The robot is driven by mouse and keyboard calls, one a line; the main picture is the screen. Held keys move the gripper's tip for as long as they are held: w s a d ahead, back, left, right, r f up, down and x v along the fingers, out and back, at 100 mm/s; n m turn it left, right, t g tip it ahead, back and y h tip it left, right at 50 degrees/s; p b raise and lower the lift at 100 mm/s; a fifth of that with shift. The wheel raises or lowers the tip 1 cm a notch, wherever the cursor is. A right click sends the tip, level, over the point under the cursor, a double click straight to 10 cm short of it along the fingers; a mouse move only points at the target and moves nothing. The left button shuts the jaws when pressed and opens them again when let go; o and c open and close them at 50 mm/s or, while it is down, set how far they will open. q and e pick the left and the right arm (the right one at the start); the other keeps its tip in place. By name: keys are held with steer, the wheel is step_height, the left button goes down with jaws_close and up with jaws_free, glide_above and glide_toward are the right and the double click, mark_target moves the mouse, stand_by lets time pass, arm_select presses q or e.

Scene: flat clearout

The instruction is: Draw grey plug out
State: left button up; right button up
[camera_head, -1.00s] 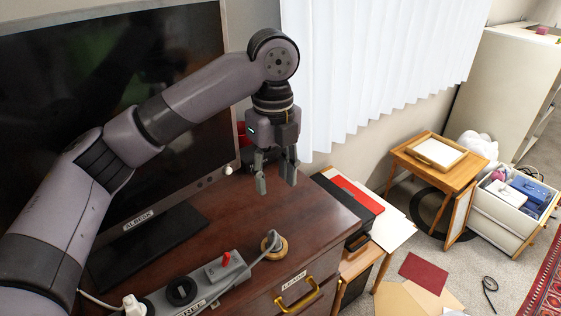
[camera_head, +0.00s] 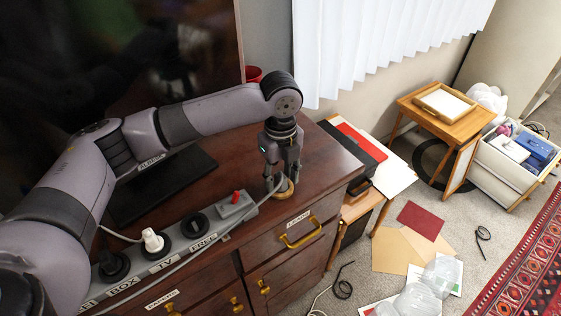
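My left gripper (camera_head: 280,182) points down at the right part of the brown desk top, its two fingers apart. It is right over a round brass-coloured piece (camera_head: 286,192) on the desk. The grey plug (camera_head: 278,182) is at that piece, between or just behind the fingers and mostly hidden by them. I cannot tell whether the fingers touch it. A grey cable (camera_head: 250,207) runs from there along the grey power strip (camera_head: 176,258). My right gripper is not in view.
A large dark screen (camera_head: 120,60) stands behind my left arm. Drawers with brass handles (camera_head: 300,235) are below the desk top. A small wooden table (camera_head: 455,110), a white crate (camera_head: 505,170) and floor clutter lie to the right.

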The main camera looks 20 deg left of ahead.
arm_select(q)
steer(key=shift+f, duration=0.25)
steer(key=shift+c, duration=0.6)
jaws_close()
stand_by(0.4)
